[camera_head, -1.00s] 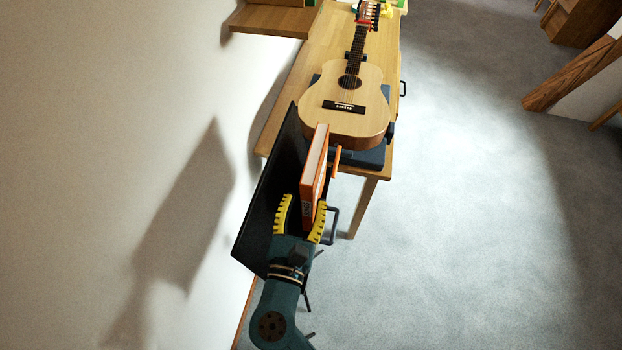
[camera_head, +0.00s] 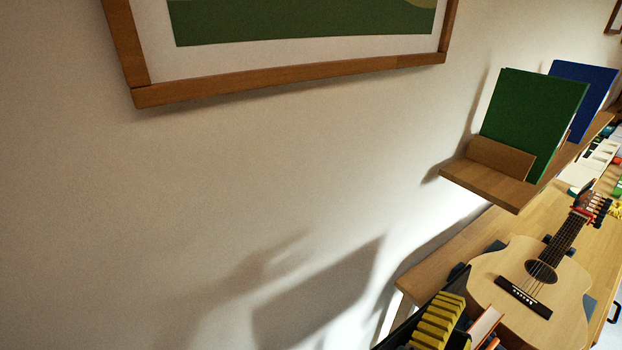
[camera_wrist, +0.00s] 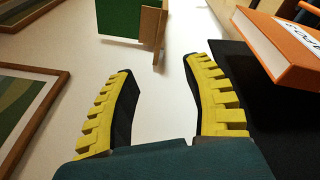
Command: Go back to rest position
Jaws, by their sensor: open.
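My gripper (camera_wrist: 158,66) is open in the wrist view, with its two yellow toothed fingers spread and nothing between them. An orange book (camera_wrist: 284,48) stands to the right of the fingers, apart from them, in front of a black panel (camera_wrist: 258,108). In the head view the yellow fingers of my gripper (camera_head: 440,318) show at the bottom edge, partly cut off. The pale top of the book (camera_head: 487,324) shows just right of them, beside the guitar (camera_head: 520,262).
A wooden wall shelf (camera_head: 492,186) holds a green book (camera_head: 532,118) and a blue book (camera_head: 592,85). A framed picture (camera_head: 290,78) hangs on the wall. The guitar lies on a wooden table (camera_head: 432,272). Bare wall fills the left.

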